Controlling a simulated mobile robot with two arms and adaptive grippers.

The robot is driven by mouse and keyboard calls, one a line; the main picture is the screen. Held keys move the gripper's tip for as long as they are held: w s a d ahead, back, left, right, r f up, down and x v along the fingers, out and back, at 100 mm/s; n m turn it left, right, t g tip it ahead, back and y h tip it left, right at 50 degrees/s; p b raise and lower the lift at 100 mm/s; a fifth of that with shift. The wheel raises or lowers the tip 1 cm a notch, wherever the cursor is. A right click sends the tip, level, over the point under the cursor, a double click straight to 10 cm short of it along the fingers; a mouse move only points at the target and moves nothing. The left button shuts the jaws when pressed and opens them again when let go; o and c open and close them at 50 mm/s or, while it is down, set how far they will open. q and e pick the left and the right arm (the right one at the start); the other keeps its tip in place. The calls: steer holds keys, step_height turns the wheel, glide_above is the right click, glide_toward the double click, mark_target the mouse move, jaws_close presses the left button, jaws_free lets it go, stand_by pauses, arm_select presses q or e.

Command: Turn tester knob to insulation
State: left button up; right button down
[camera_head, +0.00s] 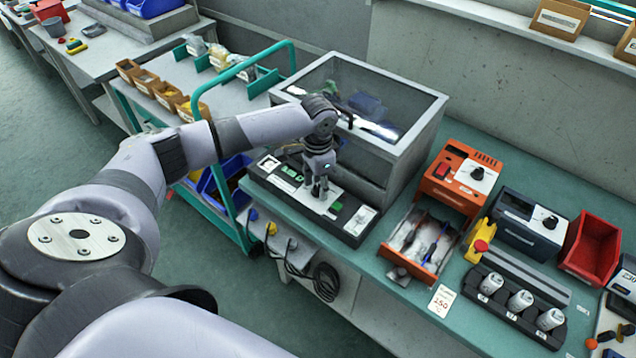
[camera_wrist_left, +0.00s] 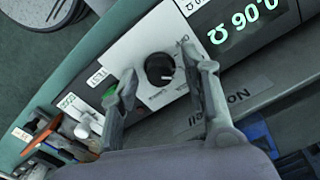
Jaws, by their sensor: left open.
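The tester (camera_head: 276,184) is a long black panel with a pale plate on the bench, in front of the clear-topped cabinet. In the left wrist view its black round knob (camera_wrist_left: 160,68) sits on the pale plate, with a short white pointer mark and small labels around it, one reading OFF. My left gripper (camera_head: 318,188) is over the plate and hides the knob in the head view. In the left wrist view its open fingers (camera_wrist_left: 168,72) stand on either side of the knob, with no clear contact. My right gripper is not in view.
A green button (camera_wrist_left: 112,88) marked TEST lies beside the left finger. The cabinet (camera_head: 385,150) stands close behind my gripper. An orange unit (camera_head: 455,178) with an open drawer is to the right. Cables (camera_head: 322,285) hang at the bench front.

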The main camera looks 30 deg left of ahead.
arm_select(q)
steer(key=shift+f, duration=0.2)
jaws_close()
stand_by(0.5)
